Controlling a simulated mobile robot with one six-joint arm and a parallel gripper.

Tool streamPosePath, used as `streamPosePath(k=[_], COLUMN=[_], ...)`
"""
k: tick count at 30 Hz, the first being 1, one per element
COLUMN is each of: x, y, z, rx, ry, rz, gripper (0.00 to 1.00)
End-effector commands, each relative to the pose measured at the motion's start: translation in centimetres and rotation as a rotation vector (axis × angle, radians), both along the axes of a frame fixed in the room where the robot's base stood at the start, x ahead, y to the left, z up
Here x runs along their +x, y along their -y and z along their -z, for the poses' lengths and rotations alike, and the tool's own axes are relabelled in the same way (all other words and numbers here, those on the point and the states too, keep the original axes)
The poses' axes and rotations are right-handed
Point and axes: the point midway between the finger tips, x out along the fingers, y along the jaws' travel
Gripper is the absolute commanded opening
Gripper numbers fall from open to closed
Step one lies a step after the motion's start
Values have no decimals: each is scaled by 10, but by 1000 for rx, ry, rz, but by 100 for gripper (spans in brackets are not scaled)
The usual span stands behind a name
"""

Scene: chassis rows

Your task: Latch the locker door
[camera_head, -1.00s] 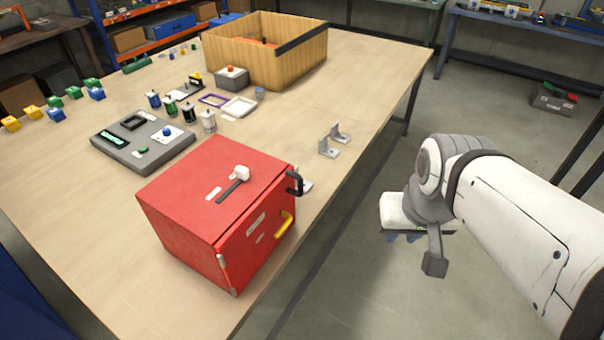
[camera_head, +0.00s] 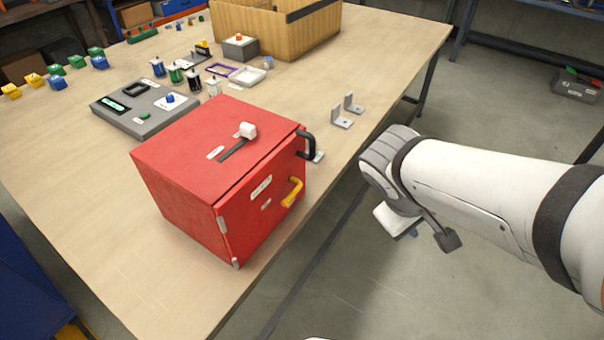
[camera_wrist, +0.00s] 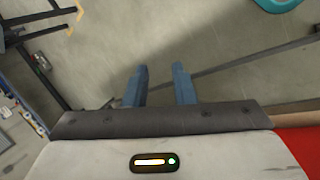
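The red locker (camera_head: 190,160) stands on the wooden table near its front edge. Its door (camera_head: 262,205) faces the lower right and looks closed against the body. A yellow handle (camera_head: 293,192) is on the door, and a black latch handle (camera_head: 308,145) sits at the door's far upper corner. A white-tipped slider (camera_head: 240,140) is on the locker's top. My gripper (camera_wrist: 160,82) shows two blue fingers set apart with nothing between them. In the head view my gripper hangs beyond the table's edge, right of the locker and apart from it, its fingers mostly hidden.
The table (camera_head: 90,220) holds a grey panel (camera_head: 140,112), several small canisters, two grey brackets (camera_head: 342,118) and a wooden crate (camera_head: 300,40) behind the locker. Open floor lies to the right of the table. A grey bin (camera_head: 575,88) stands on the floor at far right.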

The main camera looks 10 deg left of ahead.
Motion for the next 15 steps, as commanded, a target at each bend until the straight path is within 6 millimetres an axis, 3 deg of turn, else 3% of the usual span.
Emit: streamPosePath(k=[1,3,5,9,15], x=[9,23,34,55,54], y=[-12,-29,-47,-108,-203], z=[33,49,61,87,109], rx=[-90,-213,-313,-526,-724], ry=[5,31,68,196,414], rz=[-112,-254,-376,-666,-997], gripper=[23,23,23,23,23])
